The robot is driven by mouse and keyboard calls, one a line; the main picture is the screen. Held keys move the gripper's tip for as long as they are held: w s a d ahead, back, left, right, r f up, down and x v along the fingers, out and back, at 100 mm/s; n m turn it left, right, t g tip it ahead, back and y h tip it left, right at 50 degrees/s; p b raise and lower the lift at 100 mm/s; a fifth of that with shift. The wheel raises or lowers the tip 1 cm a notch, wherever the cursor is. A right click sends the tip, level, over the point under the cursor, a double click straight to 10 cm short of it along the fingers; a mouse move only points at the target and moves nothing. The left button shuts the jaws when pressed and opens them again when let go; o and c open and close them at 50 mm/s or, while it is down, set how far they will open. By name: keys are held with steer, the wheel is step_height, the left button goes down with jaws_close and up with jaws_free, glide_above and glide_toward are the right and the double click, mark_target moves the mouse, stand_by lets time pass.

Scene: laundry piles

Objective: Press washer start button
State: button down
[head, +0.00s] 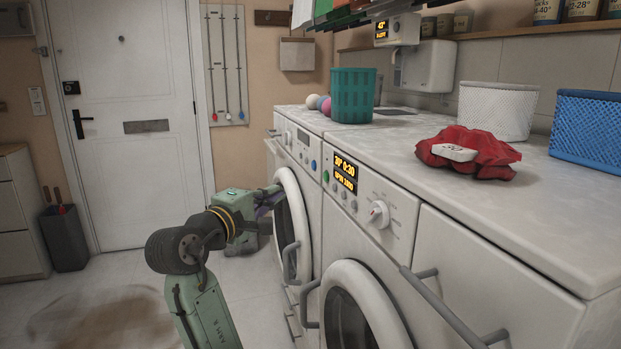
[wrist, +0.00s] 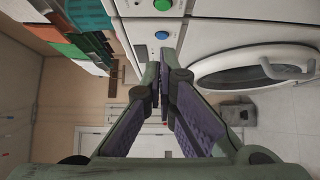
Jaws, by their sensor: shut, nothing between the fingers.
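The near white machine (head: 392,250) has a lit display (head: 345,172) reading 30° 0:30 and SPIN ZERO, a round dial (head: 379,214) and a green button (head: 326,176). The far white machine (head: 307,213) has a blue button (head: 313,165) near its right edge. In the wrist view the green button (wrist: 163,4) is at the top edge and the blue button (wrist: 161,35) lies just below it. My gripper (wrist: 161,72) is shut and empty, its tips below the blue button in that picture. In the head view my gripper (head: 269,197) is by the far machine's upper front, partly hidden.
Round doors and bar handles stick out from both machines. On the worktop are a teal basket (head: 353,96), coloured balls (head: 319,103), a red cloth (head: 486,153) with a white item on it, and white (head: 497,110) and blue (head: 589,128) baskets. The floor left is open.

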mark_target(326, 177)
steer(key=shift+w, duration=0.15)
steer(key=s+d+p+x, duration=0.1)
steer(key=p+x, duration=0.3)
steer(key=x, duration=0.8)
steer(key=shift+d, duration=0.9)
